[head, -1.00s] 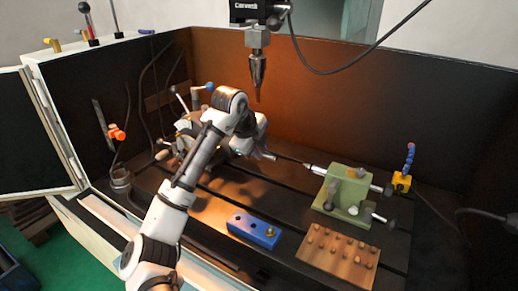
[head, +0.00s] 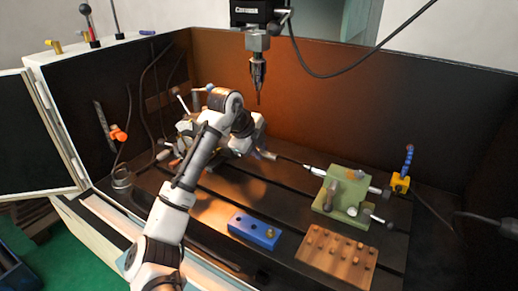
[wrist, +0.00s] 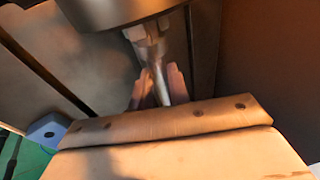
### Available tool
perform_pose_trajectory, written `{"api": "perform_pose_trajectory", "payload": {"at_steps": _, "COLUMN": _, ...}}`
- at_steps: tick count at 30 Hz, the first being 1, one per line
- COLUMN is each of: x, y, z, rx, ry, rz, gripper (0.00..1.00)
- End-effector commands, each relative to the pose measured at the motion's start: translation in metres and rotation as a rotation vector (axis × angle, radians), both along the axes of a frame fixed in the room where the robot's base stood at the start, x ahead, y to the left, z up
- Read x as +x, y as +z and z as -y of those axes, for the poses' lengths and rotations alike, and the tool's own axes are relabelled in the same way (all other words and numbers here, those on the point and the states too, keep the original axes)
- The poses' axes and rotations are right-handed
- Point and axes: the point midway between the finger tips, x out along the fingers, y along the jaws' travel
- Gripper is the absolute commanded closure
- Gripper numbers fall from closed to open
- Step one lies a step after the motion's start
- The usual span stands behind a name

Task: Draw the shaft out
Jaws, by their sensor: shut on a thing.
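The shaft (wrist: 157,77) shows in the wrist view as a bright metal rod coming out of the jaws of the dark round chuck (wrist: 112,8). My gripper (wrist: 160,80) is shut on the shaft, its two pinkish fingers on either side of it. The shaft is still at the chuck jaws; how much of it sits inside is hidden. In the head view my arm covers most of the chuck, the shaft and my fingers.
The green tailstock (head: 347,192) stands to the right, its pointed centre (head: 316,170) facing the chuck. A blue block (head: 253,230) and a wooden peg board (head: 337,257) lie in front. A spindle with a pointed tool (head: 258,70) hangs above. Dark walls enclose the back.

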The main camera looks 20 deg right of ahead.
Motion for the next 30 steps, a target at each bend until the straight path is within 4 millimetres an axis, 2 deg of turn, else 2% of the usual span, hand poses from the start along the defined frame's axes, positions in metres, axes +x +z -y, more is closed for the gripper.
{"api": "perform_pose_trajectory", "payload": {"at_steps": 30, "x": -0.0026, "y": 0.0032, "z": 0.0029, "rx": -0.029, "ry": -0.001, "rz": -0.027, "gripper": 1.0}}
